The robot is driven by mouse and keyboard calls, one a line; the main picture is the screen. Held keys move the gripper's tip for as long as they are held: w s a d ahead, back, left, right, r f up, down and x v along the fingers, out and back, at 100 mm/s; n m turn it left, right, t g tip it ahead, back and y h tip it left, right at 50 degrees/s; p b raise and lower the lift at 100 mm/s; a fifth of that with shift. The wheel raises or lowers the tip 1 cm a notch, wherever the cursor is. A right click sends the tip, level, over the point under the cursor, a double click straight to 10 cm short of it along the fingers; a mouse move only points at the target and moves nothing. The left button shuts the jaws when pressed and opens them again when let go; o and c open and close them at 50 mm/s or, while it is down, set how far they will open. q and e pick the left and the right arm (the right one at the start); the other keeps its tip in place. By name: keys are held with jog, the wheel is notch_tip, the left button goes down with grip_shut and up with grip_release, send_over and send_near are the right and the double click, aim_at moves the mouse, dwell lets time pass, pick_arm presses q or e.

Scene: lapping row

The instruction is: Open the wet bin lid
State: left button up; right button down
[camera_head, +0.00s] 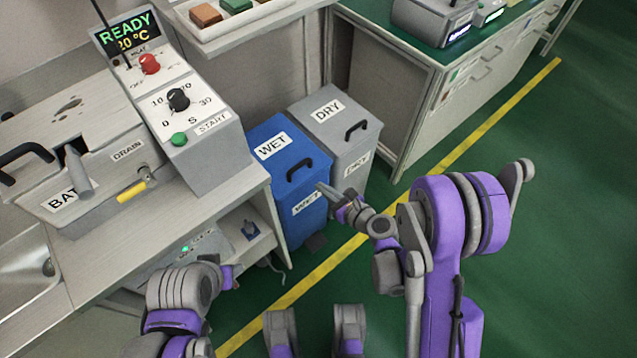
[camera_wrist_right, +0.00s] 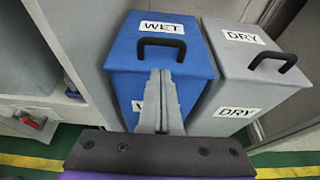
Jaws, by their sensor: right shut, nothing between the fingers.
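The blue wet bin (camera_head: 283,183) stands beside the end of the bench with its lid (camera_head: 277,166) shut. A black handle (camera_head: 301,167) stands on the lid near the front edge; it also shows in the right wrist view (camera_wrist_right: 162,43). My right gripper (camera_head: 322,188) is shut and empty, close to the lid's front edge near the handle. In the right wrist view its shut fingers (camera_wrist_right: 160,76) point at the handle; I cannot tell whether they touch it. Part of my left arm shows at the bottom left of the head view, but its fingers do not show.
The grey dry bin (camera_head: 337,128) stands right against the wet bin, lid shut, with its own black handle (camera_head: 356,129). A bench with a control box (camera_head: 180,100) is at left. A green-topped cabinet (camera_head: 440,110) is at right. Green floor with a yellow line lies in front.

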aim_at(306, 176)
jog(key=x, duration=0.8)
jog(key=shift+w+a+f, duration=0.1)
jog(key=shift+w+a, duration=0.05)
jog(key=shift+w, duration=0.05)
